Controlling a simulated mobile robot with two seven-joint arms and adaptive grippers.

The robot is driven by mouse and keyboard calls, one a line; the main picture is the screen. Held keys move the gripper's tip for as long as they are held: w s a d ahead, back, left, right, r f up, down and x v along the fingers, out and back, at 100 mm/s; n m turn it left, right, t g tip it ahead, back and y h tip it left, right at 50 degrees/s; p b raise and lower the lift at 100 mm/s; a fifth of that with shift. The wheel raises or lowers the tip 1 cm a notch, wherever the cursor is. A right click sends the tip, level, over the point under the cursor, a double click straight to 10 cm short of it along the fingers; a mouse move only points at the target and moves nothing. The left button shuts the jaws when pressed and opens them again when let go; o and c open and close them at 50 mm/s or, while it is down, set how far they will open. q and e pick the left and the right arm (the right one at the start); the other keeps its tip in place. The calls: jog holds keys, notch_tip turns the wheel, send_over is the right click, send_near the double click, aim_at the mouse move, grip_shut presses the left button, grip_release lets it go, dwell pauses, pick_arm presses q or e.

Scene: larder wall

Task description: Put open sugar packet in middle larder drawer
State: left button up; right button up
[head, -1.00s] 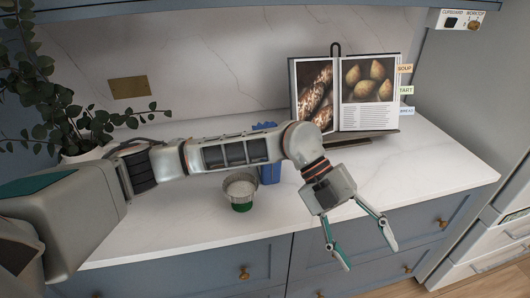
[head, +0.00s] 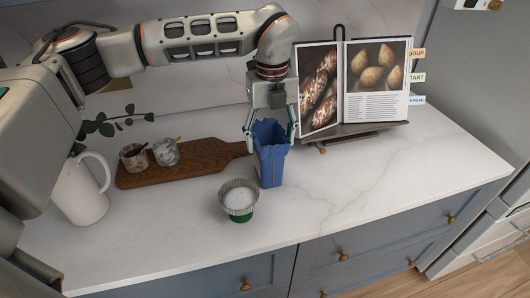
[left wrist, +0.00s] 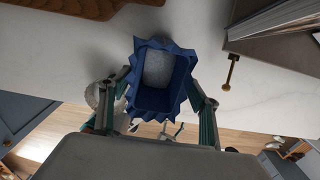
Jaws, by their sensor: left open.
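The open sugar packet (head: 270,165) is a blue packet with a jagged open top and pale contents, standing upright on the white worktop. In the left wrist view the packet (left wrist: 188,75) shows from above. My left gripper (head: 270,136) is open and points down over the packet, one finger on each side of its upper part. I cannot tell whether the fingers touch it. A tall unit with pale drawer fronts (head: 488,252) stands at the right edge, only partly in view; I cannot tell which is the middle drawer. My right gripper is not in view.
A metal cup with a green base (head: 239,200) stands close in front of the packet. A wooden board (head: 195,165) with two small jars lies to the left, near a white jug (head: 80,190). A cookbook on a stand (head: 350,90) is behind right. The worktop's right part is clear.

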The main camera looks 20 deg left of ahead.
aim_at(271, 143)
pick_arm(q)
jog(key=shift+w+a, duration=0.1)
jog(key=shift+w, duration=0.05)
jog(key=shift+w+f, duration=0.1)
jog(key=shift+f, duration=0.15)
jog(key=f, duration=0.3)
jog(key=f+p, duration=0.1)
jog(key=f, duration=0.3)
jog(key=shift+s+a+f, duration=0.15)
jog(key=shift+s, duration=0.05)
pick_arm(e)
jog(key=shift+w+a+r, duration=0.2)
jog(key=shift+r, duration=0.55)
pick_arm(q)
jog(key=shift+c, duration=0.4)
jog(key=c, duration=1.4)
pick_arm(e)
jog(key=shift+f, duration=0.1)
